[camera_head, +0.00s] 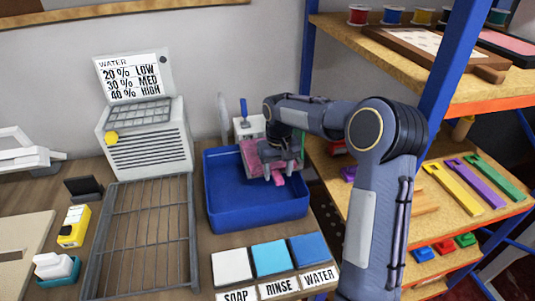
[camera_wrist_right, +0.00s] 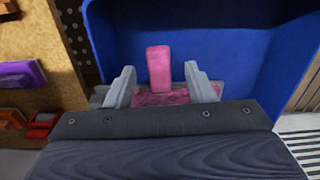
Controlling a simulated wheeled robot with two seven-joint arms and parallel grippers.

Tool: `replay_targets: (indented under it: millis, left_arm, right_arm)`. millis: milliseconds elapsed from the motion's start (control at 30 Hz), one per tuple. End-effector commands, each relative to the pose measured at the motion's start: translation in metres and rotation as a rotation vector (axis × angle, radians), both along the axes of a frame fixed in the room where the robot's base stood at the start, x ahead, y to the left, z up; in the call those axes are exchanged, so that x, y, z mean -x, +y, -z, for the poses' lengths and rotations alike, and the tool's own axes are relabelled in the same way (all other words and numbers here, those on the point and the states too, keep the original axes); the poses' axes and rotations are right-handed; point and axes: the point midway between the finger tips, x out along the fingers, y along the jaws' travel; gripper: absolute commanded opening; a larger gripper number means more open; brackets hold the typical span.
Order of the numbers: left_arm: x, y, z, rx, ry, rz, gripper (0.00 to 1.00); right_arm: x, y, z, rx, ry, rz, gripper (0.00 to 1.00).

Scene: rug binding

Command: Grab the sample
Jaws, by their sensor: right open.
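The pink sample (camera_head: 252,158) is at the blue tub (camera_head: 258,205), near its back wall and partly hidden by my right gripper (camera_head: 280,170). A narrow pink strip sticks out below the gripper. In the right wrist view, an upright pink tab (camera_wrist_right: 158,68) shows between the two grey fingers of my right gripper (camera_wrist_right: 160,85), with a wider pink part below it. The fingers are open, with a gap on each side of the tab. My left gripper is not in view.
A wire rack (camera_head: 143,240) lies left of the tub. Soap, rinse and water pads (camera_head: 270,258) lie in front. A grey machine (camera_head: 148,140) with a water chart stands behind the rack. Shelves (camera_head: 447,195) with colored tools stand close on the right, behind my right arm.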

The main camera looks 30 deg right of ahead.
Motion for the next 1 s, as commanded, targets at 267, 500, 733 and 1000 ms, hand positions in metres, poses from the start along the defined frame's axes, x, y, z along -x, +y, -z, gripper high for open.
replay_targets:
  millis: [267,500,733,1000]
  left_arm:
    - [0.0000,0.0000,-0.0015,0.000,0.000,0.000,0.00]
    - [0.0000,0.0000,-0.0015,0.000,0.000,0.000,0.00]
    - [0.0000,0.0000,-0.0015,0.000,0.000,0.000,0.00]
    - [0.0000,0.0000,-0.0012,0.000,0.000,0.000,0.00]
  right_arm:
    - [0.0004,0.0002,0.0114,-0.001,0.000,0.000,0.49]
    - [0.0003,0.0001,0.0111,-0.001,0.000,0.000,0.28]
    - [0.0002,0.0001,0.0107,-0.001,-0.001,0.000,0.00]
    - [0.0000,0.0001,0.0092,-0.001,-0.002,0.000,0.00]
